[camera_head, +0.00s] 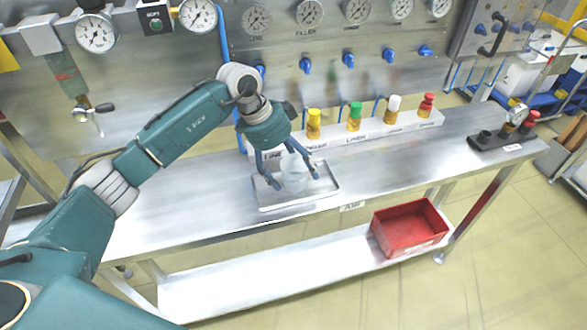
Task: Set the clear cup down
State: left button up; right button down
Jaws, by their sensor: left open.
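The clear cup (294,172) stands upright on the metal tray (328,190) on the steel bench. My left gripper (296,178) is open, with its blue fingers on either side of the cup. Whether the fingers touch the cup cannot be told. The upper part of the cup is partly hidden by the gripper. My right gripper is not in view.
Behind the tray, a white rack (375,132) holds several bottles with coloured caps. A black holder (492,141) sits at the bench's right end. A red bin (409,228) is on the lower shelf. The bench left of the tray is clear.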

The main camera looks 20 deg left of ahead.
pick_arm(q)
jog(key=b+v, duration=0.2)
jog(key=v, duration=0.9)
jog(key=shift+r, duration=0.4)
jog(key=shift+s+a+f, duration=0.1)
